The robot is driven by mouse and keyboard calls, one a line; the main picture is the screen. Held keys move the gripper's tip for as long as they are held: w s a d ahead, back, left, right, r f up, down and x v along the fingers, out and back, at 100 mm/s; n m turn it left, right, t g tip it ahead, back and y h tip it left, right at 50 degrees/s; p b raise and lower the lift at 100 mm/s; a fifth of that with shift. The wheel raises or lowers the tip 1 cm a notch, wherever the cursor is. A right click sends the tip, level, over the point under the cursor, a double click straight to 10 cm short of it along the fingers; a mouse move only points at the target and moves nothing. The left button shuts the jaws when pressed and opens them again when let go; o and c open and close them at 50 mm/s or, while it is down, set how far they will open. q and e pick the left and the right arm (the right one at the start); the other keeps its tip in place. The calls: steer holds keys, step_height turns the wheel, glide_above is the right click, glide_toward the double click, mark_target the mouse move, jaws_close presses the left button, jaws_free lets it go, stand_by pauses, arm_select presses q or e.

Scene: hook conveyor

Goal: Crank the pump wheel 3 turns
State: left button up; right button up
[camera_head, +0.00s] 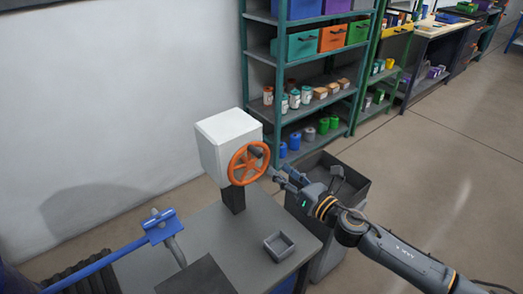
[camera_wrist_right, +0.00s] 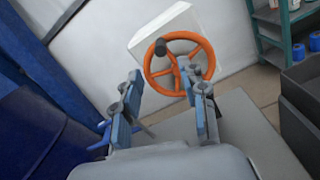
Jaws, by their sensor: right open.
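The pump wheel (camera_head: 237,172) is an orange spoked hand wheel on the front of a white box (camera_head: 215,158). The box stands on a dark post on a grey table. The wheel has a dark crank knob near its rim, at the upper right in the head view and at the upper left in the right wrist view (camera_wrist_right: 161,47). My right gripper (camera_head: 279,173) is just right of the wheel, open and empty. In the right wrist view its fingers (camera_wrist_right: 168,86) are spread, with the wheel (camera_wrist_right: 206,50) beyond them. My left gripper is out of view.
A small grey tray (camera_head: 280,247) sits on the table (camera_head: 222,222). A blue bar with a clamp and hook (camera_head: 160,225) lies at the left. A dark open bin (camera_head: 353,192) stands behind my right arm. Green shelving (camera_head: 246,70) stands behind; open floor lies at the right.

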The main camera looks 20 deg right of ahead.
mark_target(261, 155)
steer(key=p+x, duration=0.1)
steer(key=x, duration=0.9)
steer(key=shift+w+f, duration=0.1)
jaws_close()
